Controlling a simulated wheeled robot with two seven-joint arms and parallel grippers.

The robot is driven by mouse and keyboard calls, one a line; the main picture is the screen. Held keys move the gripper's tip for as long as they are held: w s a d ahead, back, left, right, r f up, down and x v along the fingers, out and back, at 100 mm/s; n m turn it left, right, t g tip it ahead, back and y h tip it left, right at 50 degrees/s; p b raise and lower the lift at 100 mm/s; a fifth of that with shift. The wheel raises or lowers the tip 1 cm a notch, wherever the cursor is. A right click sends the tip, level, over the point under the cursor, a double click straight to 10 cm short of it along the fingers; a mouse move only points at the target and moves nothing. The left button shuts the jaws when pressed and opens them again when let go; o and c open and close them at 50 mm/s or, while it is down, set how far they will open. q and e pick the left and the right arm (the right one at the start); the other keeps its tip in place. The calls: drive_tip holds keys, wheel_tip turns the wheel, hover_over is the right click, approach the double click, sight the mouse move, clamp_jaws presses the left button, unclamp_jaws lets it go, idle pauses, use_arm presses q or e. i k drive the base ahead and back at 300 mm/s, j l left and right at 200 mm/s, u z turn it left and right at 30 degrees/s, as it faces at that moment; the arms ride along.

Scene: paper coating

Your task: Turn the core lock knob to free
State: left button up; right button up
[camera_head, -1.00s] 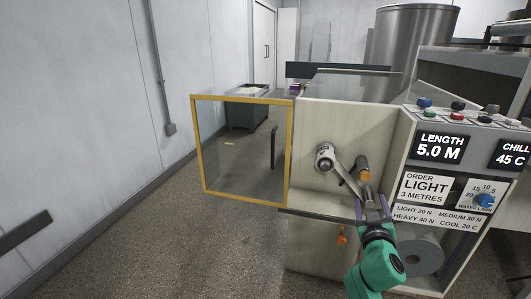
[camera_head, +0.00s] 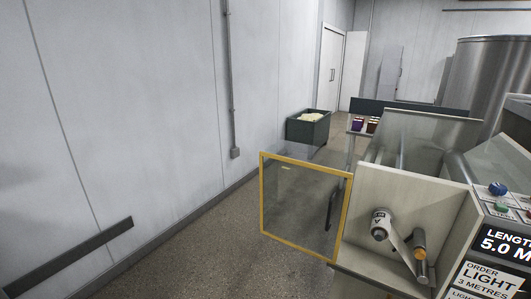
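On the pale side panel of the machine (camera_head: 375,190), at the lower right, is a round grey hub (camera_head: 380,222) with small dark markings, too small to read. It may be the core lock knob, but I cannot tell its setting. A grey crank arm (camera_head: 401,250) slants down right from it, beside an upright handle with an orange-brown top (camera_head: 419,240). Neither of my grippers shows in the head view now.
A yellow-framed clear door (camera_head: 262,205) stands open to the left of the panel. A dark bin (camera_head: 308,128) with pale contents stands farther back by the wall. Display and order signs (camera_head: 490,275) are cut off at the right edge. The floor left of the door is clear.

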sight(497, 188)
drive_tip(key=z, duration=1.4)
